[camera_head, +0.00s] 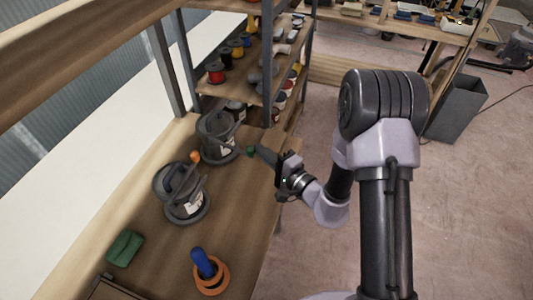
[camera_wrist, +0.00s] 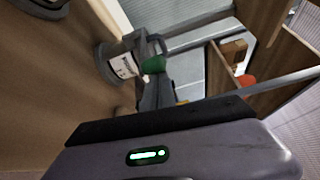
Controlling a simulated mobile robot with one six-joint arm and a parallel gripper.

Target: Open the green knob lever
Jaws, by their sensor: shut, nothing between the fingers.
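The green knob (camera_head: 250,150) sits at the end of a lever on a grey canister (camera_head: 217,139) on the wooden bench. In the wrist view the green knob (camera_wrist: 153,65) shows just beyond my fingertips, in front of the grey canister (camera_wrist: 124,60) with its white label. My gripper (camera_head: 262,152) is shut and empty, its tips close to the knob; I cannot tell whether they touch it. A second grey canister (camera_head: 181,193) with an orange knob (camera_head: 196,157) stands nearer on the bench.
A green cloth-like block (camera_head: 125,247), an orange ring (camera_head: 211,276) and a blue-handled item (camera_head: 202,262) lie on the near bench. A shelf (camera_head: 240,95) with spools and tins stands behind the canisters. A dark bin (camera_head: 457,107) stands on the floor at right.

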